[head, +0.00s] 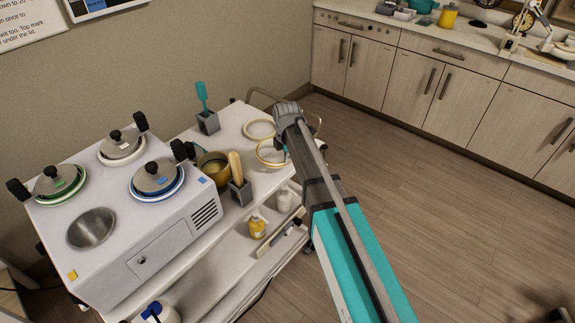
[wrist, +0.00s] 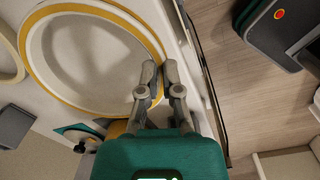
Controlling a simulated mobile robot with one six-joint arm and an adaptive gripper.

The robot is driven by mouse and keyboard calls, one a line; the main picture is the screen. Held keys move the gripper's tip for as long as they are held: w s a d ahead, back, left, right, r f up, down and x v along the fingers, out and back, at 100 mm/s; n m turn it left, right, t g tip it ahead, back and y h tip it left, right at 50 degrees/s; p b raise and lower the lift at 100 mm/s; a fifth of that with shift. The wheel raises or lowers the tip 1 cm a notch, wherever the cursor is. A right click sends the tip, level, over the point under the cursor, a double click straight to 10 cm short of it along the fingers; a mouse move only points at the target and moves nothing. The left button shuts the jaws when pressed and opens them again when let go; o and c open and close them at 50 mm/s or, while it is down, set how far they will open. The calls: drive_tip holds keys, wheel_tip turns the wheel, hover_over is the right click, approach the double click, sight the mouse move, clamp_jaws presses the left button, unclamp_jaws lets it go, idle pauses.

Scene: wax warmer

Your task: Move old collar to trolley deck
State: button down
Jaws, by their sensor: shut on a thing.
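The old collar (head: 260,158) is a pale ring with a yellow-orange edge, near the right end of the trolley deck (head: 233,137) in the head view. It fills much of the upper left of the wrist view (wrist: 24,50). My gripper (wrist: 161,72) is shut on the collar's right-hand rim in the wrist view. In the head view my arm hides the fingertips and part of the ring. I cannot tell whether the collar touches the deck or hangs just above it.
A second pale ring (head: 260,129) lies on the deck behind the collar. A brass pot (head: 213,167), a grey holder with wooden sticks (head: 240,191) and a grey holder with a teal spatula (head: 208,123) stand left. The wax warmer (head: 130,225) is further left.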

sight(287, 171)
drive_tip(key=shift+w+f+b, duration=0.45)
drive_tip(key=shift+f+b, duration=0.1)
drive_tip(key=shift+f, duration=0.05)
drive_tip(key=shift+f+b, duration=1.35)
drive_tip(key=shift+f, duration=0.05)
drive_tip(key=shift+f, duration=0.1)
drive_tip(key=c, duration=0.8)
unclamp_jaws()
drive_tip(key=shift+r, duration=0.2)
drive_tip(key=r+p, duration=1.2)
drive_tip(key=shift+s, duration=0.3)
